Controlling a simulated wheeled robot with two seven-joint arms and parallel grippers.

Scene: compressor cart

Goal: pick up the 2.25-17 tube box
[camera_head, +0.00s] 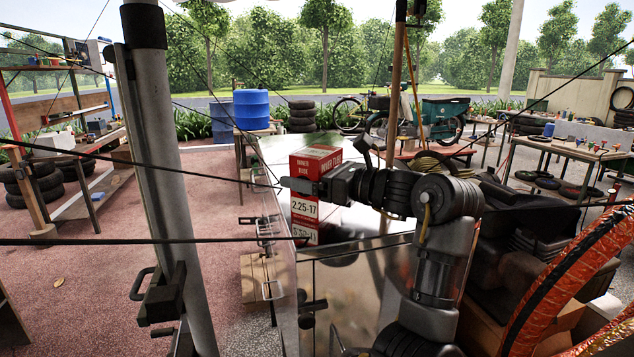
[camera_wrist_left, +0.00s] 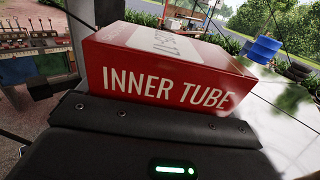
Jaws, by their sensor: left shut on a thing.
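The red 2.25-17 tube box (camera_head: 305,208) stands upright at the middle of the head view, on or just above a shiny metal top (camera_head: 365,222). In the left wrist view the box (camera_wrist_left: 168,75) lies close beyond the dark gripper body; the fingertips are hidden there. My right gripper is not in view.
A grey post (camera_head: 165,170) stands at left and thin dark cables cross the view. Blue drums (camera_head: 251,110) and stacked tyres (camera_head: 301,115) stand behind. A workbench (camera_head: 575,150) is at right.

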